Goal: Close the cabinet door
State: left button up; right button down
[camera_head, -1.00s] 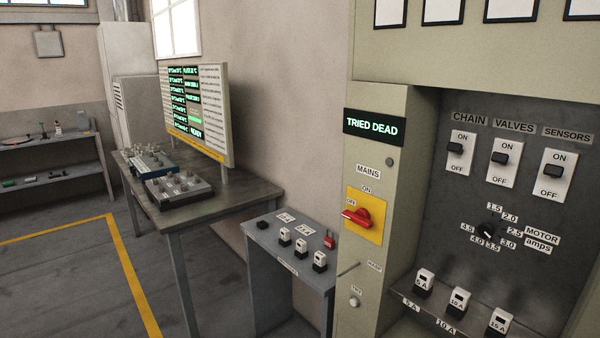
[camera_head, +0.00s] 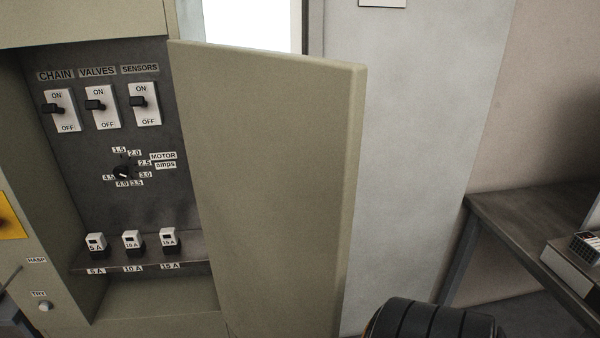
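The cabinet door (camera_head: 270,190) is a beige panel that stands open, swung outward at the right side of the cabinet opening. The cabinet (camera_head: 80,20) is beige with a dark inner panel (camera_head: 75,170) in plain sight. That panel holds the chain, valves and sensors switches, a motor amps dial and several fuses on a shelf. A black rounded part, probably of my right arm (camera_head: 432,322), shows at the bottom edge, to the right of the door and apart from it in the picture. No gripper fingers are in view.
A dark table (camera_head: 530,215) with a device (camera_head: 575,265) on it stands at the right. A grey wall panel (camera_head: 420,130) and a bright opening (camera_head: 255,25) are behind the door.

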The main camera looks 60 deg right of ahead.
aim_at(272, 139)
jog(key=l+z, duration=0.15)
jog(key=l, duration=1.45)
jog(key=k, duration=0.05)
